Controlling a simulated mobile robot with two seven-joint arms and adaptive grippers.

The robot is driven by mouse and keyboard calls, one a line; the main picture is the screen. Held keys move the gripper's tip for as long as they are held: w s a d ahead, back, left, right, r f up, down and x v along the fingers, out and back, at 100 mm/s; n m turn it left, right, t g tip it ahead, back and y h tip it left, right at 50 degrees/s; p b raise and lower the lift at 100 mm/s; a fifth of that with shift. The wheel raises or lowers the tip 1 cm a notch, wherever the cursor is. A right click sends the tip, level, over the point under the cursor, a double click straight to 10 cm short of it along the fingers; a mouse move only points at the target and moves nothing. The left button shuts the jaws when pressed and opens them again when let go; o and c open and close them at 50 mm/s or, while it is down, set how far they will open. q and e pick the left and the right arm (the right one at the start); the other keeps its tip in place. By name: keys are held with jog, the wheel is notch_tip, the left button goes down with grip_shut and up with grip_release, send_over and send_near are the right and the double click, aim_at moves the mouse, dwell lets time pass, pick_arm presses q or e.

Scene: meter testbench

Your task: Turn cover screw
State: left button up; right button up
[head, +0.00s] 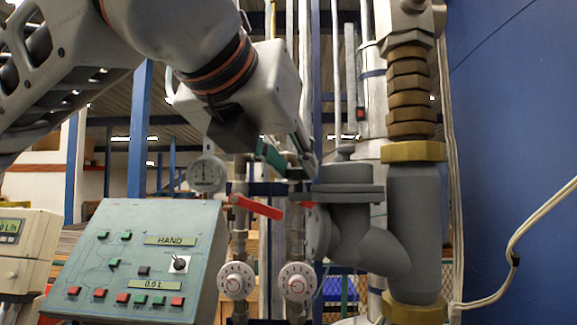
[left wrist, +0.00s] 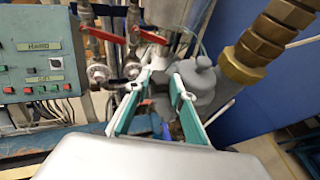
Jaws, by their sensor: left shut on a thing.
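The grey valve body (head: 345,195) has a flanged round cover with a small grey knob, which looks like the cover screw (head: 346,152), on top. My left gripper (head: 303,162) reaches in from the upper left, its tips close to the left edge of the cover. In the left wrist view its two teal-padded fingers (left wrist: 160,73) stand apart, with the tips closer together than the bases. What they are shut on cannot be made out. The grey knob (left wrist: 203,63) shows there just right of the right finger, not clearly between the tips. My right gripper is not in view.
A control panel (head: 140,258) stands at the lower left. Brass fittings (head: 409,90) rise at the right, beside a blue wall (head: 515,120).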

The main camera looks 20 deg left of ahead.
pick_arm(q)
jog(key=shift+d+n+y, duration=0.1)
jog(key=shift+n+y, duration=0.3)
jog(key=shift+y, duration=0.1)
jog(key=o, duration=1.1)
jog(key=v, duration=0.8)
